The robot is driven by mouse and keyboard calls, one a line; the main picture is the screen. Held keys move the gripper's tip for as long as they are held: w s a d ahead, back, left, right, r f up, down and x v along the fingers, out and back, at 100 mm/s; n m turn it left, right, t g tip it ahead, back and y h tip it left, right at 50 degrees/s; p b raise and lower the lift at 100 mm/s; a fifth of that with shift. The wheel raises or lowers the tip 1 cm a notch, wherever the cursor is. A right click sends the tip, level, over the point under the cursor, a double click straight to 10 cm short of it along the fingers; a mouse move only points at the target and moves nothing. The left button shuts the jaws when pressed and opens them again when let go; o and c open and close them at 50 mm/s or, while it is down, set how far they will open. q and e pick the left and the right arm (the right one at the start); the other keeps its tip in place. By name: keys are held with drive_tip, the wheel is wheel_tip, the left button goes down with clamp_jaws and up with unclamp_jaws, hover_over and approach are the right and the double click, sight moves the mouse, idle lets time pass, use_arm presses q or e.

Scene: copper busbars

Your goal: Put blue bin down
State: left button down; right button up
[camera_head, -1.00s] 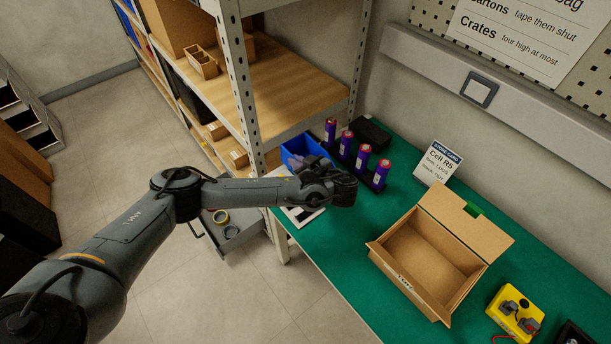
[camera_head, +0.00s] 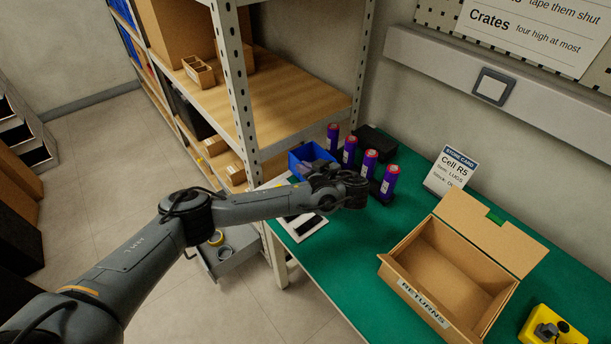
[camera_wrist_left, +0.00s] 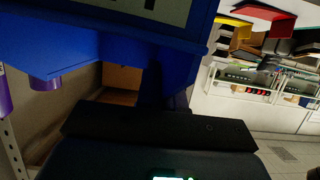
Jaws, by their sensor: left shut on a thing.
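The blue bin (camera_head: 298,160) is at the left back end of the green-topped table, beside a row of purple cells. My left gripper (camera_head: 318,168) is shut on the bin; my wrist hides part of the bin and the fingertips in the head view. In the left wrist view the bin (camera_wrist_left: 90,45) fills the upper left, close against the dark gripper body (camera_wrist_left: 160,130). I cannot tell whether the bin's underside touches the table. My right gripper is not in view.
Several purple cells (camera_head: 369,164) with red tops stand just right of the bin. A black box (camera_head: 376,139) is behind them. A white-framed tablet (camera_head: 303,226) lies in front. An open carton (camera_head: 425,307), a card (camera_head: 452,172) and a yellow device (camera_head: 550,328) are to the right. Shelf posts (camera_head: 235,80) stand left.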

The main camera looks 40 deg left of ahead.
use_arm(q)
wheel_tip(320, 180, down, 2)
drive_tip(key=c, duration=1.3)
unclamp_jaws()
drive_tip(key=shift+o, duration=0.2)
drive_tip(key=shift+s+d+r, duration=0.1)
drive_tip(key=shift+d+r, duration=0.2)
drive_tip(key=shift+d, duration=0.2)
drive_tip(key=p+v, duration=0.1)
drive_tip(key=v, duration=0.1)
drive_tip(key=p+v, duration=0.1)
drive_tip(key=p, duration=0.1)
drive_tip(key=shift+s+d+r, duration=0.1)
drive_tip(key=shift+d+r, duration=0.15)
drive_tip(key=shift+r, duration=0.2)
drive_tip(key=p+v, duration=0.7)
drive_tip(key=p, duration=0.1)
drive_tip(key=shift+d+f, duration=0.2)
drive_tip(key=shift+f, duration=0.15)
drive_tip(key=shift+s, duration=0.1)
